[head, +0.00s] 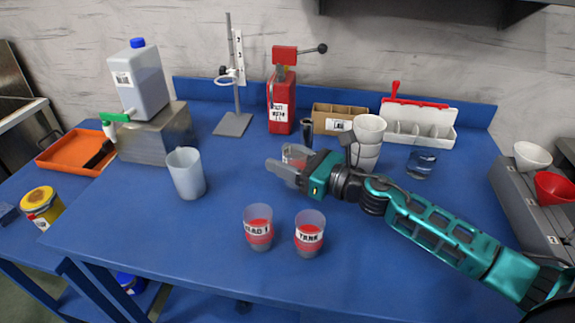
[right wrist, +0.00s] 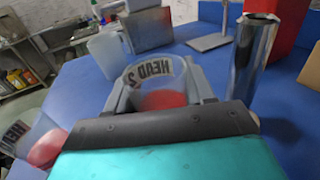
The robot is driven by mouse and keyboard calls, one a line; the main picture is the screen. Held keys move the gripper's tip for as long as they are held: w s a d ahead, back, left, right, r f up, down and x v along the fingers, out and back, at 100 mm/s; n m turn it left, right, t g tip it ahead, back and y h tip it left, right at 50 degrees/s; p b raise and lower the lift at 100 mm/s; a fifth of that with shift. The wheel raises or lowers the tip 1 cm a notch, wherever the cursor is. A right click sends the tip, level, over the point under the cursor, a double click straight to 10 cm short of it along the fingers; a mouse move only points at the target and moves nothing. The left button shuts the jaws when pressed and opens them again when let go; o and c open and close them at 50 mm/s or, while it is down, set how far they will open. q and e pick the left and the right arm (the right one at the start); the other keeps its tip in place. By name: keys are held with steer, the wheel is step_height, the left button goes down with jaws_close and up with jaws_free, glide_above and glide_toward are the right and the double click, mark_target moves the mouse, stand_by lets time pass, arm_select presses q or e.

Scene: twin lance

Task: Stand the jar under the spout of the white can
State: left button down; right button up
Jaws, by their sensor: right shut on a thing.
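The white can (head: 137,78) with a blue cap lies back left on a metal block, its green spout (head: 115,118) pointing left over the orange tray (head: 75,150). A clear glass jar (head: 421,163) stands at the right of the blue table. A translucent white jug (head: 186,173) stands in front of the block, right of the spout. My right gripper (head: 286,166) is shut on a clear cup (head: 296,155) with red contents; the right wrist view shows this cup (right wrist: 158,82), labelled HEAD 2, upright between the fingers. My left gripper is not in view.
Two labelled cups with red contents, HEAD 1 (head: 258,227) and TANK (head: 309,233), stand near the front edge. A stand (head: 234,122), a red device (head: 282,100) and stacked white cups (head: 367,143) stand behind.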

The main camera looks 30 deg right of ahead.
steer(key=shift+r+p, duration=2.95)
steer(key=shift+r, duration=5.5)
steer(key=s+a+f+m+t+h, duration=0.1)
steer(key=s+a+f+h, duration=0.1)
steer(key=s+a+f, duration=0.35)
steer(key=shift+s+d+f+m+t+h, duration=0.25)
steer(key=shift+s+f+m+h, duration=0.55)
steer(key=shift+h, duration=0.45)
steer(key=shift+s+d+f+m+t+h, duration=0.1)
steer(key=shift+s+f+m+t+h, duration=0.35)
steer(key=shift+m+h, duration=0.7)
steer(key=shift+s+d+f+m+t+h, duration=0.2)
steer(key=shift+s+f+m+h, duration=0.55)
steer(key=shift+h, duration=0.65)
